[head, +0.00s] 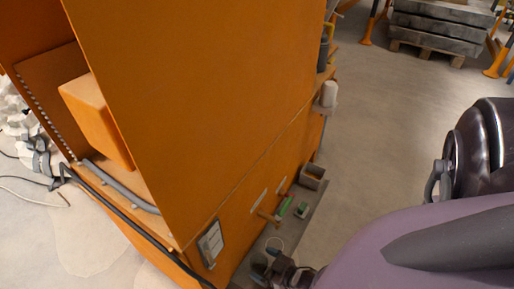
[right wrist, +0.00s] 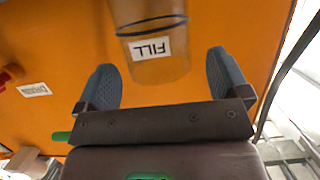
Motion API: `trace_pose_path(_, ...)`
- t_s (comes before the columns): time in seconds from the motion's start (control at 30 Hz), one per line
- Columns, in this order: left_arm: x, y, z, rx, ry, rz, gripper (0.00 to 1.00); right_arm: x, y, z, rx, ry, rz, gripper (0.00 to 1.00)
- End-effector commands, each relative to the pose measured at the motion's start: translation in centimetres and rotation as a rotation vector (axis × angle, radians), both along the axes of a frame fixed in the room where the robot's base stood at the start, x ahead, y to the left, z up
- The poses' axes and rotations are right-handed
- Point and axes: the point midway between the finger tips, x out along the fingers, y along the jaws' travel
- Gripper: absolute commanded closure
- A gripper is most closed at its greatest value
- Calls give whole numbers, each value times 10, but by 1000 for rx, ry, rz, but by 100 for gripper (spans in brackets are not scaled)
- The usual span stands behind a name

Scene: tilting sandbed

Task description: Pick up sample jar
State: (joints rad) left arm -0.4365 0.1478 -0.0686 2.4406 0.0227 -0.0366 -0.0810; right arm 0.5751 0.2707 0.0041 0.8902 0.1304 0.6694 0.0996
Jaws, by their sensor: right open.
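The sample jar appears to be the clear, see-through cup (right wrist: 150,45) in the right wrist view, with a dark ring around it. My left gripper is not in view.
The orange cabinet wall (head: 200,110) stands close to my right gripper. A grey ledge (head: 312,205) along its foot bears a small grey box (head: 312,176) and green items (head: 301,210). A DRAIN label (right wrist: 33,89) and red knob (right wrist: 8,75) are at left. Floor at right is open.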

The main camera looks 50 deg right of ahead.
Motion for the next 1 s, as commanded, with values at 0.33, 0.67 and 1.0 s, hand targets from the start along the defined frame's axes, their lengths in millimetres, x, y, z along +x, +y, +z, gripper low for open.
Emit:
trace_pose_path(0.33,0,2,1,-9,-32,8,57,21,1,-7,0,2,-1,6)
trace_pose_path(0.67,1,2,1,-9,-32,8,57,20,1,-7,0,2,-1,37)
trace_pose_path(1.0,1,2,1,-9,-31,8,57,20,1,-7,0,2,0,72)
